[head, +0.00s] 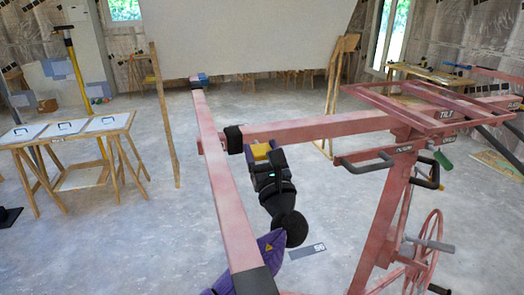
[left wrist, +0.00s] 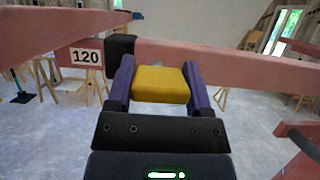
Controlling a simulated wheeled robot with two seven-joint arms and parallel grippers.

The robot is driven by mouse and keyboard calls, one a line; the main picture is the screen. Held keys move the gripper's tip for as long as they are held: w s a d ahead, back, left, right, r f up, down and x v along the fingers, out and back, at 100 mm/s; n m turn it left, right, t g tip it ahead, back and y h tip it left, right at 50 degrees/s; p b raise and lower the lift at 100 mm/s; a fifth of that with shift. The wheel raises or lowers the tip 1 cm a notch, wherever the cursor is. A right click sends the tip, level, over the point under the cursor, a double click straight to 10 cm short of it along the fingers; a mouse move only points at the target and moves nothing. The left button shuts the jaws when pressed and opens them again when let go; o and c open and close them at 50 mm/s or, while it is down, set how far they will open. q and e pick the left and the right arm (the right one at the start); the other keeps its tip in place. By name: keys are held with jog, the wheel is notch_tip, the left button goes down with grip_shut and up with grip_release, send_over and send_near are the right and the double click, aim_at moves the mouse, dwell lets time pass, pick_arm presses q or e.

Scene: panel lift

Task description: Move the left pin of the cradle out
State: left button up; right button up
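The cradle is a pink-red steel frame with a long beam (head: 222,175) running away from me and a cross arm (head: 320,128) going right. A black sleeve (head: 233,139) sits where they meet; it also shows in the left wrist view (left wrist: 120,58). A yellow block (left wrist: 160,84), which looks like the head of the left pin, is just in front of the cross arm. My left gripper (head: 264,156) has its two purple fingers on either side of this block, with no clear gap. The pin's shaft is hidden. My right gripper is not in view.
The lift's post (head: 385,220) and spoked wheel (head: 425,250) stand at the right, below a tilt frame (head: 430,102). A wooden table (head: 72,134) stands at the left. A large white panel (head: 245,35) is at the back. Open concrete floor lies between.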

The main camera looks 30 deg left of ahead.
pick_arm(q)
jog(key=c, duration=0.4)
grip_shut()
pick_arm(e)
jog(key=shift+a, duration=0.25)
pick_arm(q)
jog(key=s+d+p, duration=0.1)
jog(key=s+d, duration=0.1)
jog(key=shift+d+p, duration=0.3)
jog(key=shift+p, duration=0.05)
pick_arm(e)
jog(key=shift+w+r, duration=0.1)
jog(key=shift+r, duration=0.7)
pick_arm(q)
jog(key=o, duration=1.3)
grip_release()
jog(key=shift+s, duration=0.1)
jog(key=b+v, duration=0.2)
jog(key=v, duration=0.8)
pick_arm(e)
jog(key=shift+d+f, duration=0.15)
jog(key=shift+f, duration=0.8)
